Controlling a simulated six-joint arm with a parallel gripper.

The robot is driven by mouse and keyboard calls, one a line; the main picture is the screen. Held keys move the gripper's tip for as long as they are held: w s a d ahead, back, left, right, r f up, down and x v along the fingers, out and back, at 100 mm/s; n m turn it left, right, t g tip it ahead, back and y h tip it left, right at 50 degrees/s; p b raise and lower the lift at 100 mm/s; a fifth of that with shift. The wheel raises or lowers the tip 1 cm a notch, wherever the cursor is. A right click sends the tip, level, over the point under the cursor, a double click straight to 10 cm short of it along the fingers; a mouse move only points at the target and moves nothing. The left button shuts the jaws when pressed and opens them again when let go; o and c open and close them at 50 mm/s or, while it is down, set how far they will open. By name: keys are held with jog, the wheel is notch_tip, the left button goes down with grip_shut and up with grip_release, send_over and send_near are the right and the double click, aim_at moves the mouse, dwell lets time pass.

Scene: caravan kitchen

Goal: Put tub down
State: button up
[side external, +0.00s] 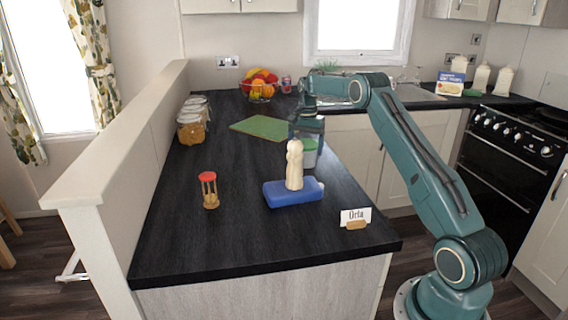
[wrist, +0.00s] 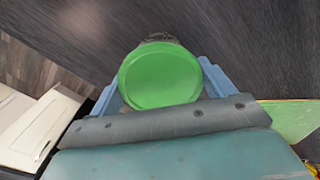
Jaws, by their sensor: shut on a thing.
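The tub (side external: 310,158) has a pale body and a green lid. It is at my gripper (side external: 307,138), behind a cream figure in the side view, which partly hides it. In the wrist view the round green lid (wrist: 161,78) lies between the two blue fingers of my gripper (wrist: 161,66), one on each side, shut on the tub. The tub looks upright over the dark counter (side external: 240,235). I cannot tell whether its base touches the counter.
A cream figure (side external: 294,165) stands on a blue box (side external: 293,192) just in front of the tub. A green board (side external: 262,127) lies behind to the left. An hourglass (side external: 208,190) and a card reading "Orta" (side external: 355,216) stand nearer. The counter's front left is clear.

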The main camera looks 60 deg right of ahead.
jog(key=shift+f, duration=0.15)
jog(key=o, duration=0.9)
notch_tip(320, 180, up, 12)
dwell(0.6)
jog(key=shift+a+r, duration=0.1)
jog(key=shift+r, duration=0.15)
dwell(0.3)
